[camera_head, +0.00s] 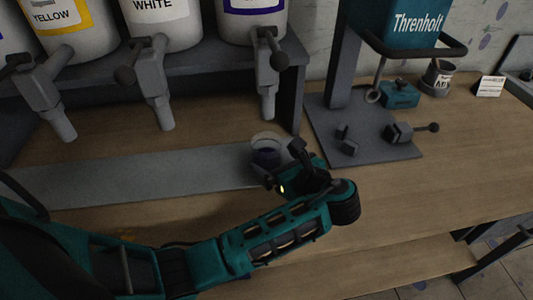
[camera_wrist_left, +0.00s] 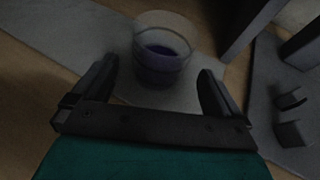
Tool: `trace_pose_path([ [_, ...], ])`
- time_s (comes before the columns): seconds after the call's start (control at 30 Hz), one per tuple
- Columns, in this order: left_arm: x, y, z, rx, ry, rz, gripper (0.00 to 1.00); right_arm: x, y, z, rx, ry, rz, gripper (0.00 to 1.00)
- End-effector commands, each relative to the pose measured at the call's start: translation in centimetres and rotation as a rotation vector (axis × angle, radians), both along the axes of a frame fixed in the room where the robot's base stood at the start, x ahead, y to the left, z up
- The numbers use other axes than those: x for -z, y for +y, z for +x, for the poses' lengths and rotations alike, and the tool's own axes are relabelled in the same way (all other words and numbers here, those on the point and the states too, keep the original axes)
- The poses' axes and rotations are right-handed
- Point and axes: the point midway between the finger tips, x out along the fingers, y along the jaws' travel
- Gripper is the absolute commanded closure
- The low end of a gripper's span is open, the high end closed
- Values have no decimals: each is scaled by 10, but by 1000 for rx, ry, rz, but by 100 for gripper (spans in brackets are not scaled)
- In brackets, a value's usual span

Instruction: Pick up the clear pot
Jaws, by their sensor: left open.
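The clear pot (camera_head: 266,147) stands upright on the right end of a grey strip on the table in the head view, with dark purple-blue liquid in it. My left gripper (camera_head: 283,162) is just in front of the pot, and its body hides part of the pot's lower side. In the left wrist view the clear pot (camera_wrist_left: 162,50) stands beyond the fingertips, roughly centred between the two open fingers (camera_wrist_left: 158,82). The fingers appear apart from the pot. My right gripper is in neither view.
Large paint dispensers with taps, labelled yellow (camera_head: 55,25) and white (camera_head: 160,20), stand on a dark shelf behind. A tap (camera_head: 267,80) hangs behind the pot. A teal press (camera_head: 405,25) with a grey base (camera_head: 350,120) stands right. The table's front right is clear.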

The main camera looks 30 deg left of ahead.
Motion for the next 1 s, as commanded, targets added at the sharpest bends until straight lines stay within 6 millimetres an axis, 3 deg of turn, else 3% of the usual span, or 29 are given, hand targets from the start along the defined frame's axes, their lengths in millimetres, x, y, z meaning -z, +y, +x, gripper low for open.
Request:
trace_pose_path([
  [0.4,20,38,22,-1,0,1,0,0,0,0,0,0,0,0],
  [0.73,24,44,25,2,0,-2,0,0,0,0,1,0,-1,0],
  [1.0,24,44,25,2,0,-2,26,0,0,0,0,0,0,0],
])
